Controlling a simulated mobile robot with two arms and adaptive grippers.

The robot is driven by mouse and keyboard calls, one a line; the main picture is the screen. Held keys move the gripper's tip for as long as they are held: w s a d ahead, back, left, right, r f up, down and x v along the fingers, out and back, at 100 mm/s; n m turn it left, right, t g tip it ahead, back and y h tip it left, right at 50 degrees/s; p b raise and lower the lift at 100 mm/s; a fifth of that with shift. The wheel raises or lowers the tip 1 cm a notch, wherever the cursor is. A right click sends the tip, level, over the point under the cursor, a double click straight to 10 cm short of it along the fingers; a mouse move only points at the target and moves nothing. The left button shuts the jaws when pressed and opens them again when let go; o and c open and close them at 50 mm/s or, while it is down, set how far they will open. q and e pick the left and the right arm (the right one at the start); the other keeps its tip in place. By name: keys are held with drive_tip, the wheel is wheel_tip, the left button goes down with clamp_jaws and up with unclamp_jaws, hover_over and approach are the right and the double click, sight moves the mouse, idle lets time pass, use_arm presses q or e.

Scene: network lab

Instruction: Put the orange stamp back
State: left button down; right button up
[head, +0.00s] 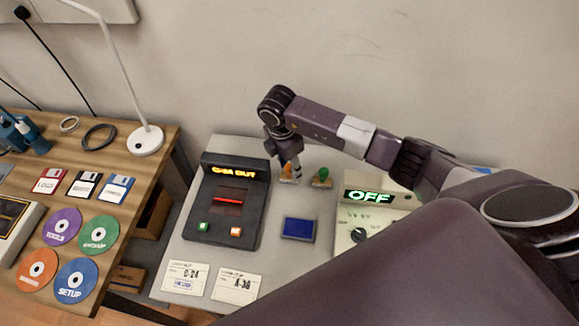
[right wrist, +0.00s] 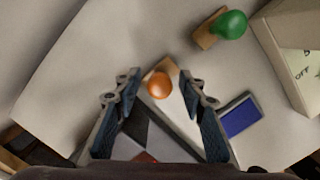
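The orange stamp (head: 287,171) stands on the grey table at the back, just right of the dark terminal, partly hidden by my right gripper (head: 288,158). In the right wrist view its round orange knob (right wrist: 160,85) shows between the fingertips, with its wooden base partly visible. My right gripper (right wrist: 160,88) is open, with a gap on both sides of the knob. A green stamp (head: 322,178) stands to the right; it also shows in the right wrist view (right wrist: 229,25). A blue ink pad (head: 298,229) lies in front. My left gripper is not in view.
The dark terminal (head: 229,202) with a lit display stands left of the stamps. Two printed cards (head: 185,277) lie at the front. A wooden desk (head: 112,160) with discs and floppies is at left.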

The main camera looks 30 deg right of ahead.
sight(286, 169)
drive_tip(key=shift+r, duration=0.3)
wheel_tip(286, 169, up, 12)
drive_tip(key=a+b, duration=0.1)
drive_tip(key=b, duration=0.1)
drive_tip(key=shift+a+f+b, duration=0.15)
drive_tip(key=shift+a+b, duration=0.05)
drive_tip(key=shift+b, duration=0.2)
drive_tip(key=shift+s+f, duration=0.1)
drive_tip(key=shift+s, duration=0.05)
